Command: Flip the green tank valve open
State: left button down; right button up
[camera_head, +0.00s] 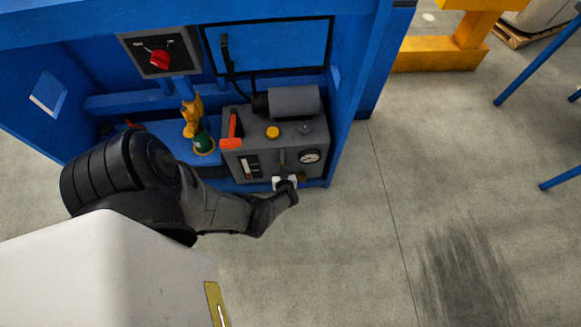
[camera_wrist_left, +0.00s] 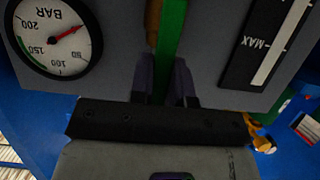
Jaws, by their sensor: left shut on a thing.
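The green tank valve lever (camera_wrist_left: 170,40) shows in the left wrist view as a straight green bar in front of the grey panel, beside a brass-coloured part. My left gripper (camera_wrist_left: 167,88) has its two dark fingers on either side of the bar and is shut on it. In the head view my left gripper (camera_head: 286,183) is at the lower front of the grey machine (camera_head: 258,141), below the round gauge (camera_head: 310,157). The gripper hides the lever's end there. My right gripper is not in view.
The gauge (camera_wrist_left: 54,36) and a MAX-marked level window (camera_wrist_left: 268,45) flank the lever closely. An orange-red handle (camera_head: 232,129), a yellow button (camera_head: 272,132) and a yellow-green tool (camera_head: 197,126) are nearby. Blue frame walls surround the machine; open floor lies right.

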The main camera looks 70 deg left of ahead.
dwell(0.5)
pick_arm(q)
jog(key=c, duration=1.1)
grip_release()
jog(key=shift+w, duration=0.1)
jog(key=p+v, duration=0.6)
jog(key=v, duration=0.7)
jog(key=shift+d+r+p, duration=0.2)
jog(key=shift+d+p, duration=0.15)
jog(key=shift+p, duration=0.05)
